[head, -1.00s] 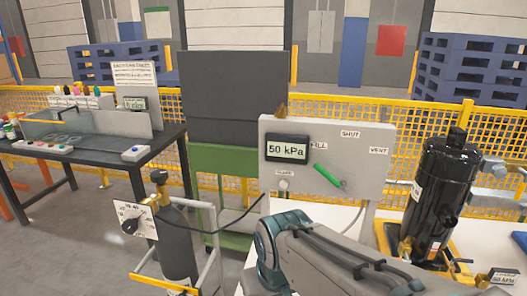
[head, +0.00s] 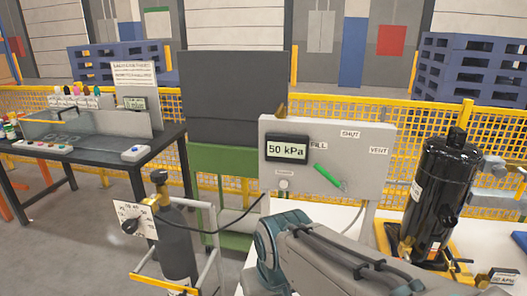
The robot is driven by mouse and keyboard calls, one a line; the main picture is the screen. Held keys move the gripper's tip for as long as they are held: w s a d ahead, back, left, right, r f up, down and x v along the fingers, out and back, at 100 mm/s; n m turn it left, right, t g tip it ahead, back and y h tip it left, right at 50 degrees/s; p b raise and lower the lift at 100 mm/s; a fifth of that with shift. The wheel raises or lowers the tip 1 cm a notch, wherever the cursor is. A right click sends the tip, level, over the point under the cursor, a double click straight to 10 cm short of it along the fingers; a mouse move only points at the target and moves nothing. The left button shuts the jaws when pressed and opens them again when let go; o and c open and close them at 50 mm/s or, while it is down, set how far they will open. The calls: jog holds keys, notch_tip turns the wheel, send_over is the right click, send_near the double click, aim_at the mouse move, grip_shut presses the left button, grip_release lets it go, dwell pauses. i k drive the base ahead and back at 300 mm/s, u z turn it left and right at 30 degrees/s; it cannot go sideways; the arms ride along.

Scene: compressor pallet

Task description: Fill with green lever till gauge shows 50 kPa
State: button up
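The green lever (head: 328,176) is on the grey panel (head: 350,135), pointing up and left toward the FILL label (head: 319,145). The SHUT label (head: 350,133) is above the lever and the VENT label (head: 378,150) is to its right. The gauge display (head: 287,150) at the panel's upper left reads 50 kPa. My arm rises in the foreground below the panel. My gripper is not visible in this view.
A black compressor (head: 440,195) stands on a yellow base at the right. A gas cylinder (head: 175,235) with a dial plate and hose stands at the left front. A dark workbench (head: 85,165) is at the far left, with yellow mesh fencing behind.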

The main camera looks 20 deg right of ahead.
aim_at(341, 186)
jog(key=k, duration=0.5)
jog(key=u, duration=0.5)
jog(key=i, duration=0.6)
jog(key=z, duration=1.55)
